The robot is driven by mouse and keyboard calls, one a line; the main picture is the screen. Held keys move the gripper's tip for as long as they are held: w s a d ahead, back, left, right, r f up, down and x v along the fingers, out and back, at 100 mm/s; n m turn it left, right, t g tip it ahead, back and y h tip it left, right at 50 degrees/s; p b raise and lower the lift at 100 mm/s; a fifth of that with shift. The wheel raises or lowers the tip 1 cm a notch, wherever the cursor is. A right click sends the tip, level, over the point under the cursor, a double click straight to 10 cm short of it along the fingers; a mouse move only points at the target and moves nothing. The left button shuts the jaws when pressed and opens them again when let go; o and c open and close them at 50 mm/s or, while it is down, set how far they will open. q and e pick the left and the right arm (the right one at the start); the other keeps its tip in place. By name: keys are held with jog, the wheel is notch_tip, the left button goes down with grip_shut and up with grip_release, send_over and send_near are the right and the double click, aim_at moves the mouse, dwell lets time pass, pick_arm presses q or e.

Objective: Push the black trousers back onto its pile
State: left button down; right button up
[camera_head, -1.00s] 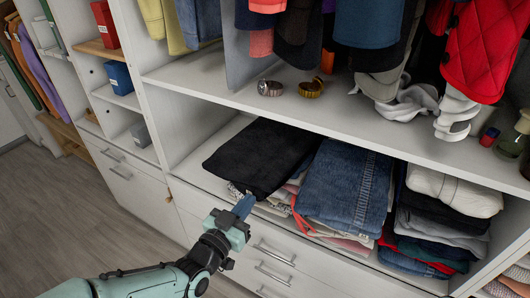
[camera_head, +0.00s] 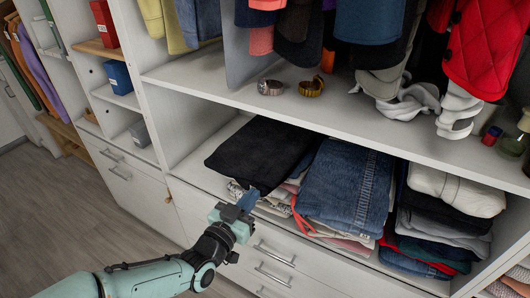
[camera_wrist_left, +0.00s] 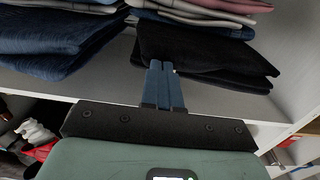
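The black trousers (camera_head: 257,151) lie folded on top of the left pile (camera_head: 270,207) on the lower shelf. They stick out past the pile's front left side. In the left wrist view, which looks upside down, the trousers (camera_wrist_left: 205,57) lie beyond the fingertips. My left gripper (camera_head: 248,196) is at the front edge of the trousers, with its blue fingers pointing at them. The fingers (camera_wrist_left: 163,68) are together with nothing between them. The tips overlap the trousers' edge in view; I cannot tell how firmly they touch. My right gripper is not in view.
A denim pile (camera_head: 347,187) stands close to the right, and a pile topped with white cloth (camera_head: 455,190) stands beyond it. The upper shelf board (camera_head: 225,88) runs above the piles. Drawers with handles (camera_head: 273,254) are below. Bare shelf shows left of the trousers.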

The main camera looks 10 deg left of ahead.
pick_arm(q)
jog(key=shift+w+d, duration=0.15)
jog(key=shift+w, duration=0.2)
jog(key=v, duration=1)
jog(key=shift+b, duration=0.35)
dwell(0.5)
